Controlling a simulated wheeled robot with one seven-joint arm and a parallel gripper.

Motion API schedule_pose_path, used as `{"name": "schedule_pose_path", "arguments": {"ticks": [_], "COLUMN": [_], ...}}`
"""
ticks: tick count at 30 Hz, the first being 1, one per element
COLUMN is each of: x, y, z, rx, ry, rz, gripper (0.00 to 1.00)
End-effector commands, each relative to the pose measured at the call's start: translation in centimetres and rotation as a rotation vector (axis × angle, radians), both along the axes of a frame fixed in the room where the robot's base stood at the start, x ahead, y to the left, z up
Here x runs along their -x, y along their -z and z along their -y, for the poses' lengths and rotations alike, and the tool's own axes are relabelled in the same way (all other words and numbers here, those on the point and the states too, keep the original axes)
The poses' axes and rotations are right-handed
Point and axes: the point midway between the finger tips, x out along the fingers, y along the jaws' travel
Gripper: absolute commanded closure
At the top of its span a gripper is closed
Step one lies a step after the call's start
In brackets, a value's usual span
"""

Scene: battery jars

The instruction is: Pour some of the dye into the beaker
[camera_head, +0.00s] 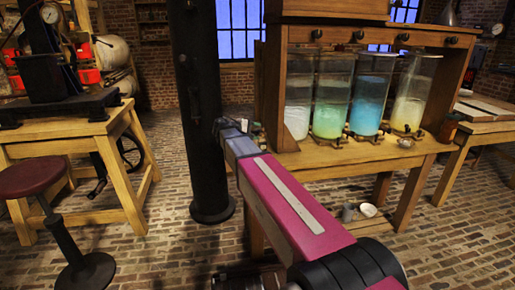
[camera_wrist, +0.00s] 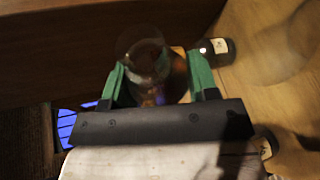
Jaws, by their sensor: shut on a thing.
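My gripper (camera_wrist: 156,64) shows in the wrist view with its two green fingers on either side of a clear round glass vessel (camera_wrist: 146,52), shut on it. The view is dark, so I cannot tell whether the vessel is the beaker or the dye container, or what is in it. A dark bottle with a pale label (camera_wrist: 218,47) lies beside the right finger in the picture, over the wooden surface. In the head view my arm reaches to the left end of the wooden bench (camera_head: 345,152); my fingers and the held glass are hidden or too small there.
Several tall glass jars stand in a row in the wooden frame; one holds green liquid (camera_head: 332,95), one blue (camera_head: 371,92). A black iron column (camera_head: 200,100) stands close left of my arm. A red stool (camera_head: 38,178) and wooden table (camera_head: 85,140) are farther left.

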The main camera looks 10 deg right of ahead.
Motion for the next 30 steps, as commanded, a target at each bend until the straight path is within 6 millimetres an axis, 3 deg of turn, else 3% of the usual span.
{"name": "schedule_pose_path", "arguments": {"ticks": [30], "x": [-0.27], "y": [-0.73], "z": [-0.01], "rx": [-0.004], "ry": [0.0], "rz": [0.187], "gripper": [0.72]}}
